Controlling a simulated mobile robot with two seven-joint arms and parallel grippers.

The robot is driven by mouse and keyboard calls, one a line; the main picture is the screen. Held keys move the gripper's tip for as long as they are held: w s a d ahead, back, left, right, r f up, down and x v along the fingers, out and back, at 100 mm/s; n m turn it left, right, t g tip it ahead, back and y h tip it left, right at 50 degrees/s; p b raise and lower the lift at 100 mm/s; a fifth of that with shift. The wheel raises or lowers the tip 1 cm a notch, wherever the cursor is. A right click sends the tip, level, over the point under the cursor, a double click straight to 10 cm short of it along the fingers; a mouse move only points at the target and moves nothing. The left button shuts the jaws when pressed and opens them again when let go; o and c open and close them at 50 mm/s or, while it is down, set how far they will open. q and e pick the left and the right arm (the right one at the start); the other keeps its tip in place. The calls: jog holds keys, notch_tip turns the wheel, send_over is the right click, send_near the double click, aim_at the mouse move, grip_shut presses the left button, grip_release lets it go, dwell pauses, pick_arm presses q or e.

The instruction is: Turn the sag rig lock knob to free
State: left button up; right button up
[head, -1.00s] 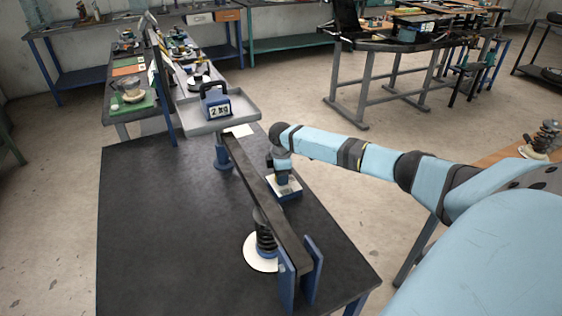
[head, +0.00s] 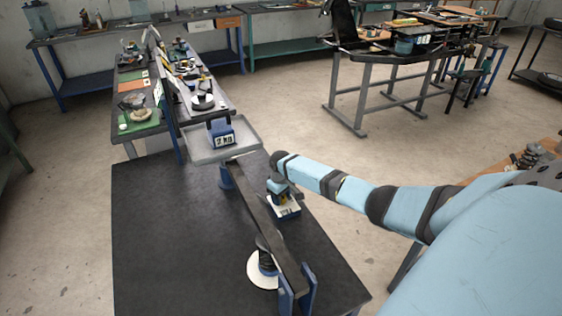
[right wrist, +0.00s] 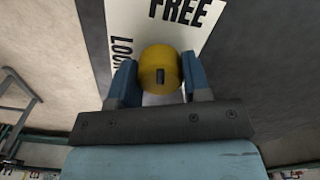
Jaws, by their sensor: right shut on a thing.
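The yellow lock knob (right wrist: 159,70) sits between the two fingers of my right gripper (right wrist: 161,84), which is shut on it. A short dark mark on the knob's face lies upright in the wrist picture. Behind the knob is a white label (right wrist: 205,22) with "FREE" at the top and "LOCK", partly covered, to the left. In the head view, my right gripper (head: 279,189) is over the small blue lock box with its white label (head: 288,208), beside the dark beam (head: 268,220) of the sag rig. My left gripper is not in view.
A black spring (head: 266,261) on a white disc stands under the beam, close to two blue posts (head: 297,289). A grey tray (head: 190,153) with a 2 kg weight (head: 220,132) is at the beam's far end. The left of the dark table (head: 165,240) is clear.

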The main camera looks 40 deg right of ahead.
jog(key=shift+m+p, duration=0.65)
jog(key=shift+m, duration=0.45)
jog(key=o, duration=0.9)
notch_tip(320, 180, up, 14)
jog(key=shift+f, duration=0.1)
